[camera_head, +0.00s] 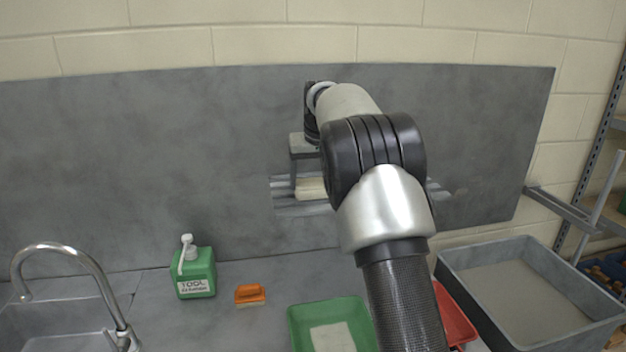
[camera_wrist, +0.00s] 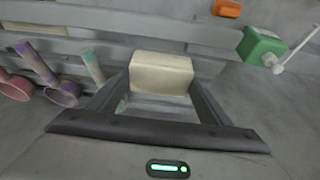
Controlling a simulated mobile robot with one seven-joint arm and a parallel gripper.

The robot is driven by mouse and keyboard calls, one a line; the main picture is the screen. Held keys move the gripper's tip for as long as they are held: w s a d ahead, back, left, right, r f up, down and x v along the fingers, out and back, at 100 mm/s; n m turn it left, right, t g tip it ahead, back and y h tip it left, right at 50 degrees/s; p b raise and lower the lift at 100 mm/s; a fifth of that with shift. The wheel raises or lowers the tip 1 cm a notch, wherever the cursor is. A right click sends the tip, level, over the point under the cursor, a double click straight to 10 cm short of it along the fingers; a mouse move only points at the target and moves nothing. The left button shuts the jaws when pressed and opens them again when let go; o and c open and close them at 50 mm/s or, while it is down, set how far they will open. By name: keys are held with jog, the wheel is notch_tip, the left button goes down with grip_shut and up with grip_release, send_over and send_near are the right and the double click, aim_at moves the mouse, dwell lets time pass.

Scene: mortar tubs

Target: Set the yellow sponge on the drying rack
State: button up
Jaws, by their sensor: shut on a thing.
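The pale yellow sponge (camera_head: 312,188) is a small block between the fingers of my gripper (camera_head: 307,178). In the wrist view the sponge (camera_wrist: 160,73) sits between the two finger tips (camera_wrist: 160,85), and the gripper is shut on it. The drying rack (camera_head: 285,208) is a grey slatted shelf on the grey wall panel. The sponge is at the rack's left part in the head view. Rack slats (camera_wrist: 225,38) also show around the sponge in the wrist view. I cannot tell whether the sponge touches the slats. My arm hides the middle of the rack.
Pink, purple and teal tube-like items (camera_wrist: 35,63) are at the left of the wrist view.

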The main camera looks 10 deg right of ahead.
jog(key=shift+f, duration=0.2)
jog(key=o, duration=1.1)
jog(key=shift+r, duration=0.1)
